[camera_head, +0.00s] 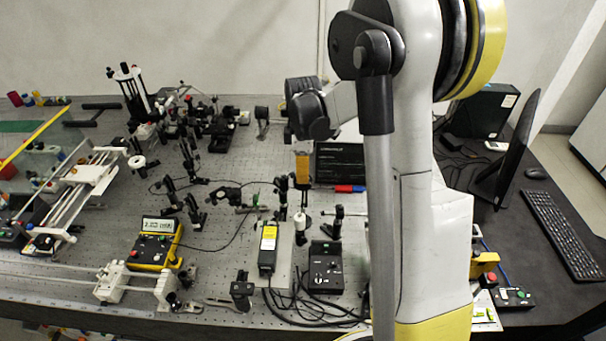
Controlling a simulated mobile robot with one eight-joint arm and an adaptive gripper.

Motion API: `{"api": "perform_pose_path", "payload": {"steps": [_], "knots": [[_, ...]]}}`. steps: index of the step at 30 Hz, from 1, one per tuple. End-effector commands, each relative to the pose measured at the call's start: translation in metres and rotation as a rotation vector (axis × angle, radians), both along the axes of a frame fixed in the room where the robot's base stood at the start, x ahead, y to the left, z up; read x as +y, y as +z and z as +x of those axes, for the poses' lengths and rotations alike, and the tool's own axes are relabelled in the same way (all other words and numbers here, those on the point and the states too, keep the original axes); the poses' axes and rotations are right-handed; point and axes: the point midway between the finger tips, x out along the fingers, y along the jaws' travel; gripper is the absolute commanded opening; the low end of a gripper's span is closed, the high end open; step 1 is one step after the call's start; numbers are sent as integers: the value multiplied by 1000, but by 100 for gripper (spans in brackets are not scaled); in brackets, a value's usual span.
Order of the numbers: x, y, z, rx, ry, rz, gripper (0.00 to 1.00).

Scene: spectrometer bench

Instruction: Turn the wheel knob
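I cannot tell for sure which part is the wheel knob. A white round wheel-like part (137,162) with a dark centre stands by the white rail frame at the left. A dark round part (262,115) stands on a post at the back middle. My arm rises at the right of centre. Dark rounded parts at its end (310,110) hang over the back middle of the bench, right of both round parts and apart from them in the picture.
The perforated bench (215,165) carries many optical mounts. A yellow meter (155,243), a black control box (326,268) and a power unit (268,249) with loose cables stand in front. A monitor (510,150) and keyboard (562,233) are at the right.

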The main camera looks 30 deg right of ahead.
Motion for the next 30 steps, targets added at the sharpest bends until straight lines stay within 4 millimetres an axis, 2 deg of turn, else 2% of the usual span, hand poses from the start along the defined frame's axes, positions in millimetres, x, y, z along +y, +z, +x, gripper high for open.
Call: {"api": "perform_pose_path", "payload": {"steps": [8, 14, 30], "knots": [[0, 0, 0, 0, -32, 0, 0], [0, 0, 0, 0, -131, 0, 0], [0, -1, 0, 0, -621, 0, 0]]}}
